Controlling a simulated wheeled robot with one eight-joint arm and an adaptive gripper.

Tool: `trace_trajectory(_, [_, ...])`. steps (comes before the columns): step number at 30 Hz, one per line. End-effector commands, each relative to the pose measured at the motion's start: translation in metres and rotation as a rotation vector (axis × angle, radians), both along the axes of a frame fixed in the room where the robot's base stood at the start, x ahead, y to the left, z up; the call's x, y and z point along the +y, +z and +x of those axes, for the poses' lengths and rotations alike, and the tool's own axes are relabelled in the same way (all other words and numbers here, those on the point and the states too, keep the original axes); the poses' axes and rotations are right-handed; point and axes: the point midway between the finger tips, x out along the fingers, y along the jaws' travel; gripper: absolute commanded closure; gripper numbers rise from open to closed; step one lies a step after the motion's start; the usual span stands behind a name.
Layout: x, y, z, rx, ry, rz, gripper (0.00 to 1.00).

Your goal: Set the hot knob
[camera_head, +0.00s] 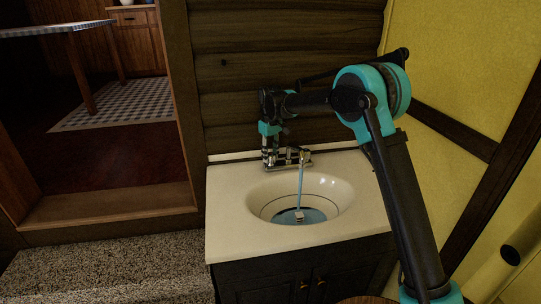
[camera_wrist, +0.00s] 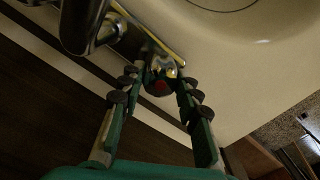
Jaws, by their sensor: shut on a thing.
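The hot knob (camera_wrist: 161,74) is a small metal knob with a red mark, on the chrome faucet base. My gripper (camera_wrist: 158,80) has its two fingers on either side of it and is shut on it. In the head view my gripper (camera_head: 269,158) points down at the left end of the faucet (camera_head: 290,158) and hides the knob there. The spout (camera_wrist: 88,22) shows large in the wrist view. A thin bluish stream of water (camera_head: 301,180) runs from the faucet into the basin (camera_head: 335,206).
The sink counter (camera_head: 232,215) is cream, on a dark cabinet (camera_head: 270,284). A dark log wall (camera_head: 290,60) stands close behind the faucet. A yellow wall with dark beams (camera_head: 445,60) is at right. A doorway to a room with a table (camera_head: 60,30) opens at left.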

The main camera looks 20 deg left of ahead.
Motion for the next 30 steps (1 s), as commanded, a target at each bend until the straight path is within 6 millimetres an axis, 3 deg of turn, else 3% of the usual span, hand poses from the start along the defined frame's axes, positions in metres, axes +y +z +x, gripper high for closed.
trace_trajectory(12, [0.0003, 0.0004, -0.0001, -0.001, 0.233, 0.0, 0.96])
trace_trajectory(30, [0.0002, 0.0004, 0.0, -0.001, 0.284, 0.0, 0.96])
